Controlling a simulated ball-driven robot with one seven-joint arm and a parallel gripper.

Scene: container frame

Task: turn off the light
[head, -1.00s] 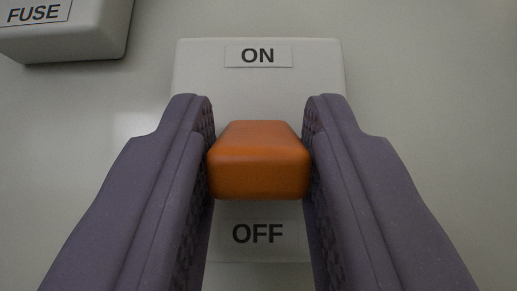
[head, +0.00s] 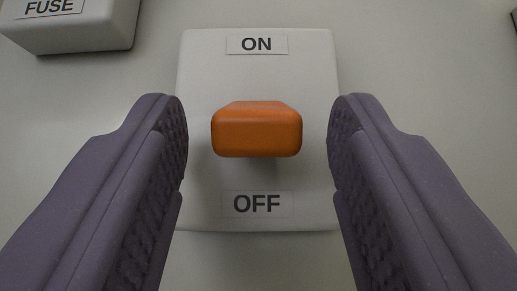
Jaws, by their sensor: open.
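The light switch is a white plate (head: 205,75) on a pale wall, with an ON label (head: 257,44) at the top and an OFF label (head: 257,204) at the bottom. Its orange lever (head: 256,131) sticks out from the plate between the two labels, with a shadow below it. My gripper (head: 257,128) is open, with one purple finger on each side of the lever and a clear gap on both sides. Nothing is held. Whether the lever is tilted up or down is hard to tell from this angle.
A white box marked FUSE (head: 75,24) is on the wall at the upper left. A dark edge of something shows at the far upper right. The wall around the plate is otherwise bare.

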